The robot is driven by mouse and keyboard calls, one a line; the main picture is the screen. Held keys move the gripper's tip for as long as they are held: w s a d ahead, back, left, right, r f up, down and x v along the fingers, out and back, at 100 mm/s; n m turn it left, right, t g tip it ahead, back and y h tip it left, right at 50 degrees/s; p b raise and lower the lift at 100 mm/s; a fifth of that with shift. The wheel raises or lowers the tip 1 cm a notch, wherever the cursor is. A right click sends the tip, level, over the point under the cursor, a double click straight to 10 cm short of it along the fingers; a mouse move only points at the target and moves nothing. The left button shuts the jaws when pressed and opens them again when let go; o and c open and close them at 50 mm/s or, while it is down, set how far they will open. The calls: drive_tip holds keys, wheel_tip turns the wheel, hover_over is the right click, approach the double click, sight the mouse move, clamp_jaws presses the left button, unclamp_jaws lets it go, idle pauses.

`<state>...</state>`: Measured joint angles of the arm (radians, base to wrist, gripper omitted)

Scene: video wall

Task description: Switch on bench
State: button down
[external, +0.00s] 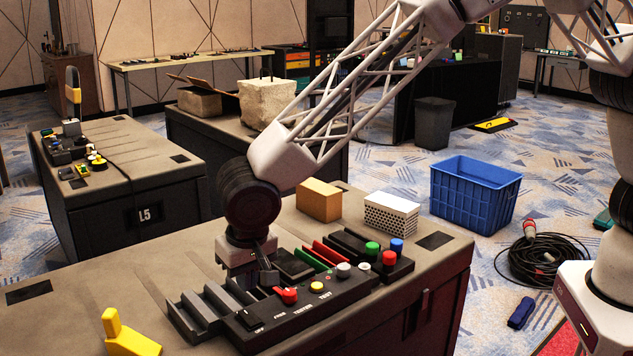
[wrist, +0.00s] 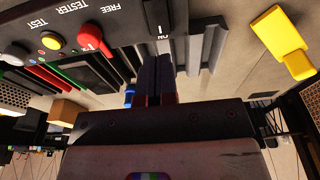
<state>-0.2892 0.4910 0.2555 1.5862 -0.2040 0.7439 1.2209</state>
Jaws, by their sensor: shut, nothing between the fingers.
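The bench control box (external: 318,308) is a long black panel on the near bench top. A black rocker switch (external: 248,318) sits at its left end; the wrist view shows the rocker (wrist: 157,14) with a white mark and an ON label beside it. Beside it is a red selector knob (external: 288,296), also in the wrist view (wrist: 90,36), then a yellow TEST button (external: 317,287). My gripper (external: 266,279) is shut and empty, above the back edge of the box. In the wrist view its fingertips (wrist: 157,62) point toward the rocker, apparently short of it.
Grey ridged rails (external: 208,305) lie left of the box. A yellow block-like piece (external: 128,338) stands at the front left. A tan block (external: 319,200), a perforated white block (external: 391,214) and red, green and blue buttons (external: 390,258) are behind. Bare bench top lies left of the rails.

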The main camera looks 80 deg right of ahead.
sight(246, 312)
drive_tip(key=shift+w+d+f, duration=0.1)
drive_tip(key=shift+f, duration=0.95)
drive_tip(key=shift+w+d+f, duration=0.15)
drive_tip(key=shift+f, duration=0.85)
drive_tip(key=shift+w+d+f, duration=0.1)
drive_tip(key=shift+f, duration=0.95)
drive_tip(key=shift+f, duration=0.1)
